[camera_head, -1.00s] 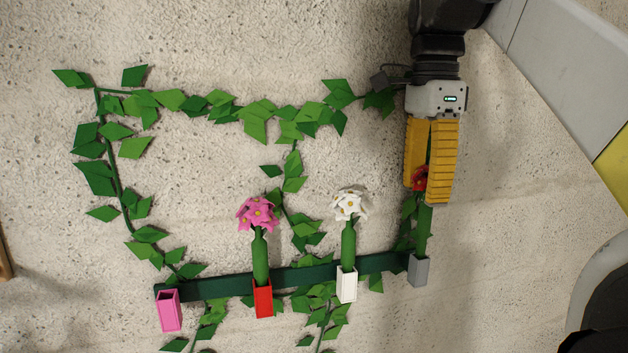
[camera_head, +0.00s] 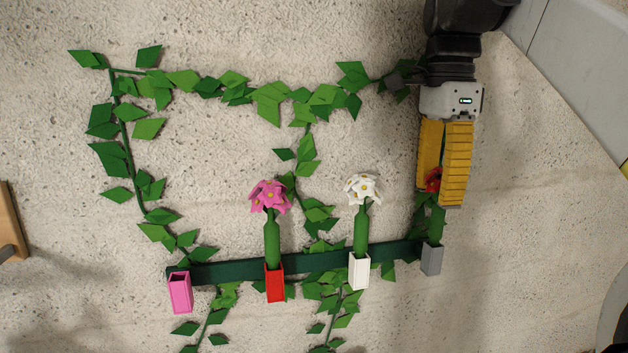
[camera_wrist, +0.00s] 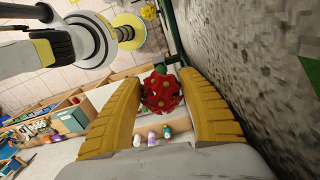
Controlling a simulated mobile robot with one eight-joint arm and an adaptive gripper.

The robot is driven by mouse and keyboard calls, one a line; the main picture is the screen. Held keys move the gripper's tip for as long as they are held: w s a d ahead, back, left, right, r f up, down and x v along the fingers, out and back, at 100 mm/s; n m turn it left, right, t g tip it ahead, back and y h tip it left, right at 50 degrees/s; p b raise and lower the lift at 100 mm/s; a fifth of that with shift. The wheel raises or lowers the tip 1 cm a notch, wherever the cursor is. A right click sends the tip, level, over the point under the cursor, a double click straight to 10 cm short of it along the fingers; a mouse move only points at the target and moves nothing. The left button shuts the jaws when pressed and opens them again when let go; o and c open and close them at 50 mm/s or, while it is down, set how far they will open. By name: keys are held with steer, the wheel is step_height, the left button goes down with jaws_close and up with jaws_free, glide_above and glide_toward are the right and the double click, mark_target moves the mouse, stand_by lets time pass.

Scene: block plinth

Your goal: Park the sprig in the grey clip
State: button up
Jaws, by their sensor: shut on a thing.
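My gripper (camera_head: 441,192) has yellow fingers and is shut on the sprig, whose red flower head (camera_head: 433,180) shows between the fingertips. Its green stem (camera_head: 437,222) runs down from the fingers to the grey clip (camera_head: 432,260) at the right end of the dark green rail. The stem's lower end meets the clip's top and appears to be inside it; how deep I cannot tell. In the wrist view the red flower head with yellow dots (camera_wrist: 161,91) sits between the two yellow fingers.
A pink flower (camera_head: 269,196) stands in the red clip (camera_head: 275,283), and a white flower (camera_head: 362,189) in the white clip (camera_head: 359,271). The pink clip (camera_head: 180,292) is empty. Leafy vines (camera_head: 270,101) run around the rail (camera_head: 230,270).

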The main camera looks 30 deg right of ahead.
mark_target(442, 167)
steer(key=shift+f, duration=0.15)
steer(key=o, duration=1.4)
steer(key=shift+c, duration=0.2)
steer(key=shift+s, duration=0.15)
steer(key=o, duration=0.4)
steer(key=shift+c, duration=0.2)
steer(key=shift+r, duration=0.2)
steer(key=shift+c, duration=0.4)
steer(key=shift+r+p, duration=0.7)
steer(key=shift+c, duration=0.2)
step_height(442, 167, up, 4)
steer(key=p, duration=0.3)
steer(key=shift+f, duration=0.25)
steer(key=shift+o, duration=0.2)
